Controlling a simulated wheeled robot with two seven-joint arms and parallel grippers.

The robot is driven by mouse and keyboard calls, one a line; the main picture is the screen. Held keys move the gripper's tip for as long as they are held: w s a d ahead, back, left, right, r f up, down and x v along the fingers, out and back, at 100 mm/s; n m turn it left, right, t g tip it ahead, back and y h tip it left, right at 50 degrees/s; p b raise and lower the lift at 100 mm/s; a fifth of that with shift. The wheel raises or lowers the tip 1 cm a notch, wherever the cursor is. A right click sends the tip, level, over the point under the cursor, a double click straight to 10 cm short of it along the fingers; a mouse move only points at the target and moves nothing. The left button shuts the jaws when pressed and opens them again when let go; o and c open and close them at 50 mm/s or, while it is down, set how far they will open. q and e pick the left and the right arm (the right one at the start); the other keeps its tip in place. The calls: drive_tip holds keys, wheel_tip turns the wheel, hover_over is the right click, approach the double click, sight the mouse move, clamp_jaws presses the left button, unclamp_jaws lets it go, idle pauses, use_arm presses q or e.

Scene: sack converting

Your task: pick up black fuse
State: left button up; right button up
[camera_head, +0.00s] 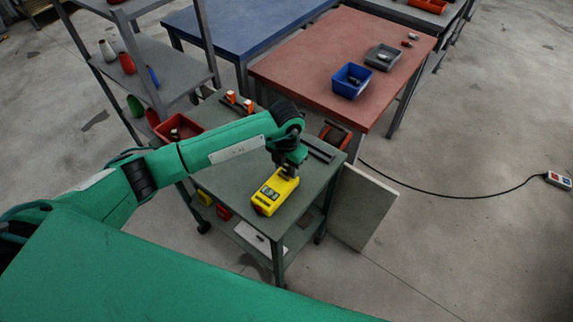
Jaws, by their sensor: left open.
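I cannot make out a black fuse for certain. A small dark piece (175,134) lies in the red bin (190,122) at the trolley's far left corner, partly beside my arm. My left gripper and wrist hide part of the trolley top. My right gripper is not in view.
A red-topped table (310,65) behind holds a blue bin (351,80) and a grey bin (383,57). A board (365,205) leans at the trolley's right. A cable (450,195) crosses clear floor.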

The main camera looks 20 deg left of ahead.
use_arm(q)
drive_tip(key=shift+f, duration=0.1)
drive_tip(key=shift+c, duration=0.4)
clamp_jaws()
